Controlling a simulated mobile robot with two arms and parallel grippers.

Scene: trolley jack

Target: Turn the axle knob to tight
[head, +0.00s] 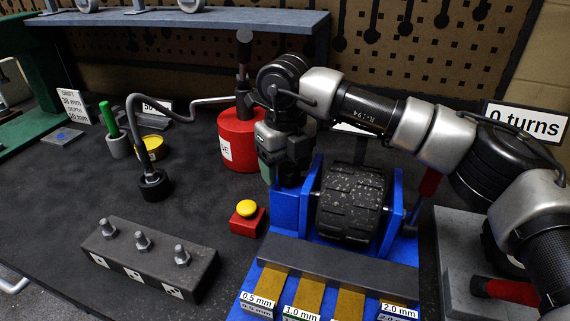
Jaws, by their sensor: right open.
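A black knobbly wheel (351,203) sits on its axle between two upright plates of a blue stand (398,200). My right arm comes in from the right, over the wheel. My right gripper (284,165) points down at the left side of the stand, close to the blue upright. It is open; its fingertips are hard to make out, and whatever lies behind it is hidden. My left gripper is not in view.
A sign (526,122) reads "0 turns". A red can (238,140) stands behind the gripper. A red box with a yellow button (247,217) and a dark block with bolts (150,262) stand to the left. Gauge strips (302,297) lie in front.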

